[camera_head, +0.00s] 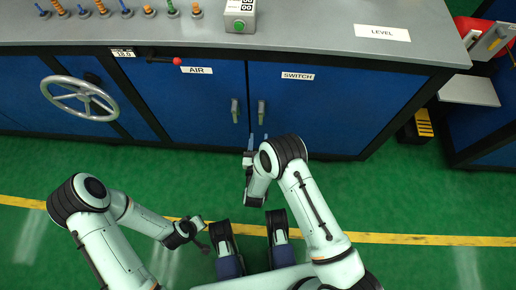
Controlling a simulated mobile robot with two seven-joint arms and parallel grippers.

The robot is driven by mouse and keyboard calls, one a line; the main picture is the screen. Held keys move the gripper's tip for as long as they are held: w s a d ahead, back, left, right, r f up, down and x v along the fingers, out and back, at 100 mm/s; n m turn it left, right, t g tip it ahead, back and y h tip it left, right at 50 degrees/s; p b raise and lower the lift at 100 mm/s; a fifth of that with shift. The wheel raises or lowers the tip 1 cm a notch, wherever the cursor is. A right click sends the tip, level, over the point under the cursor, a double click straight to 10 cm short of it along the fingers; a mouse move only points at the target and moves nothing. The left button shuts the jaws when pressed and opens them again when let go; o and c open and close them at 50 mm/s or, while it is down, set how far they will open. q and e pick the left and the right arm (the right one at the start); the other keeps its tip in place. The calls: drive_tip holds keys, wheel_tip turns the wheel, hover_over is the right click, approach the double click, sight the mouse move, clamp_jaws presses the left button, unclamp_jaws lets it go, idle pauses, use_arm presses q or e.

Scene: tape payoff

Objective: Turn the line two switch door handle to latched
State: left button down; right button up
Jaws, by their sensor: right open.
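The blue switch door (335,112) is at the centre right of the cabinet front, with a SWITCH label (297,76) near its top. Its grey handle (261,112) is near the door's left edge and looks upright. My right gripper (258,138) is open, just below this handle, with its fingers toward the cabinet. No contact with the handle can be made out. My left gripper (197,233) hangs over the floor at the lower left, well away from the doors; its fingers are too unclear to judge.
The air door (195,105) with its own upright handle (235,110) is close on the left. A handwheel (80,99) and a red-knobbed lever (177,61) are farther left. The grey worktop (310,35) overhangs the doors.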

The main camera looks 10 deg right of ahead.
use_arm(q)
drive_tip(key=shift+w+d+r+t+p, duration=0.2)
drive_tip(key=shift+w+r+t+p, duration=0.15)
drive_tip(key=shift+w+r, duration=0.6)
use_arm(e)
drive_tip(key=v, duration=0.4)
drive_tip(key=shift+s, duration=0.15)
